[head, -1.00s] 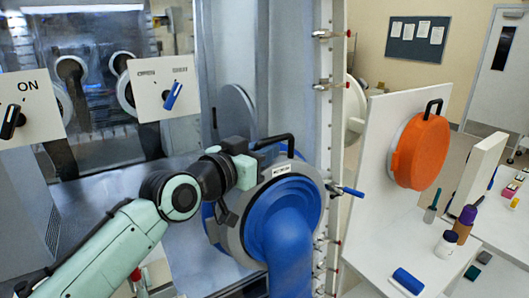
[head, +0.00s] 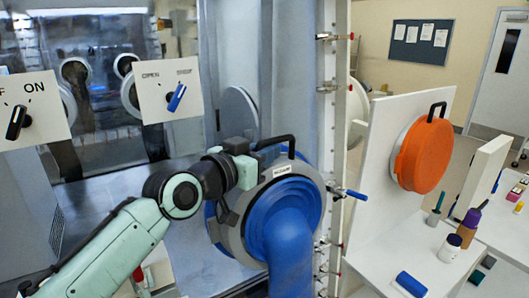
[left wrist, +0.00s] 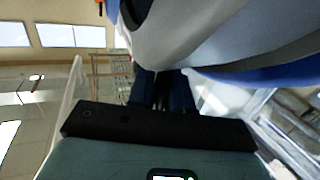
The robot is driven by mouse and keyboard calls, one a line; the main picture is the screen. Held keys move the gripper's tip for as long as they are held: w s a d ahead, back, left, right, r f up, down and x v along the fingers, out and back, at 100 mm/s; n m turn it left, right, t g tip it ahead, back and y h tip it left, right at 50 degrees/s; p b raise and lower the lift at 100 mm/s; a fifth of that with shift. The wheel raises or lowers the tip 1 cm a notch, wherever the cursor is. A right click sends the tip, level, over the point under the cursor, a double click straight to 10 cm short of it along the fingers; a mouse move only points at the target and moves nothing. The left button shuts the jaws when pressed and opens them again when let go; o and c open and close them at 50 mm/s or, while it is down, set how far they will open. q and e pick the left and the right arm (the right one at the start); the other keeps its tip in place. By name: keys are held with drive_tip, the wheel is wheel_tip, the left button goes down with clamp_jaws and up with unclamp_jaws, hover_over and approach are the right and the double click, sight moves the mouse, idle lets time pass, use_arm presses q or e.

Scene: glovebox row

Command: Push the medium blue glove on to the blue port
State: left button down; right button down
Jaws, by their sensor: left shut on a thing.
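The medium blue glove (head: 288,235) has a grey ring with a white label and a blue sleeve hanging forward and down. A black handle (head: 276,140) stands on top of its ring. My left gripper (head: 256,158) is shut on this handle at the upper left of the ring. A blue rim, perhaps the blue port (head: 210,222), shows behind the ring's left edge. The ring hides most of it, so I cannot tell whether they touch. In the left wrist view, the pale ring (left wrist: 215,30) fills the top, with dark fingers below it. My right gripper is not in view.
A blue-handled lever (head: 350,193) sticks out just right of the glove, by a post with red-tipped clamps. An orange round cover (head: 420,155) hangs on a white board at right.

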use_arm(q)
drive_tip(key=shift+w+a+f, duration=0.15)
drive_tip(key=shift+w+a, duration=0.1)
drive_tip(key=shift+w, duration=0.05)
idle(0.4)
